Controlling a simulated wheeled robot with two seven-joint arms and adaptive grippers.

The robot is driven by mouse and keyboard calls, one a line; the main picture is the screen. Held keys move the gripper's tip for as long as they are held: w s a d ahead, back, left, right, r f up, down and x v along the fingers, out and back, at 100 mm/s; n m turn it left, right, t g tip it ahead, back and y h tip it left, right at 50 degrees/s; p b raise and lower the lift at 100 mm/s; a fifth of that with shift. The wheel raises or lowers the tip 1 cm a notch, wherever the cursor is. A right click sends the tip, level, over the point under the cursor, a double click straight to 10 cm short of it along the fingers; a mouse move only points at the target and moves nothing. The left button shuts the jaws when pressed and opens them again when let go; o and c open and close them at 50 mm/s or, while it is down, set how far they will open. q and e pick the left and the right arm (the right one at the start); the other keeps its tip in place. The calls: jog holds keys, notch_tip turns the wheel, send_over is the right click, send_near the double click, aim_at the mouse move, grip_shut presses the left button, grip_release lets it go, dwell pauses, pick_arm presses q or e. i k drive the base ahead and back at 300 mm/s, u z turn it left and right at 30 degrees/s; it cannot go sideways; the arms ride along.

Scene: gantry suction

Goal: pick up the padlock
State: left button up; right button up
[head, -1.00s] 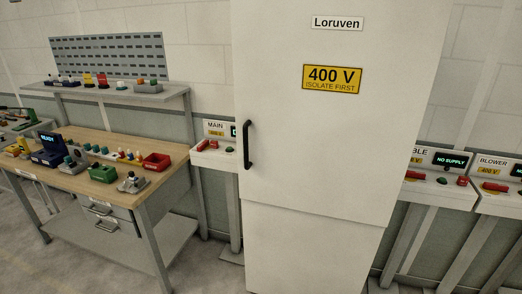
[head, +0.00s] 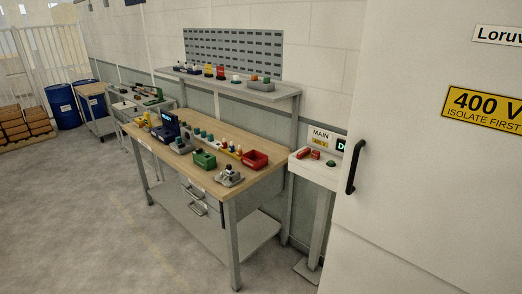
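I cannot tell for certain which thing is the padlock, as the items are small. On the shelf (head: 275,95) above the workbench stand a yellow item (head: 208,71) and a red item (head: 221,72), each too small to name. A red item (head: 304,153) also lies on the MAIN stand (head: 318,174). Neither of my grippers is in view.
The wooden workbench (head: 262,176) holds a green bin (head: 204,160), a red bin (head: 255,160) and several small parts. A white cabinet (head: 430,180) with a black handle (head: 354,167) stands at right. Blue drums (head: 62,106) stand far left. The floor (head: 75,220) at left is clear.

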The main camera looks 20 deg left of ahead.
aim_at(315, 154)
jog(key=u, duration=0.45)
jog(key=i, duration=1.35)
jog(key=z, duration=0.6)
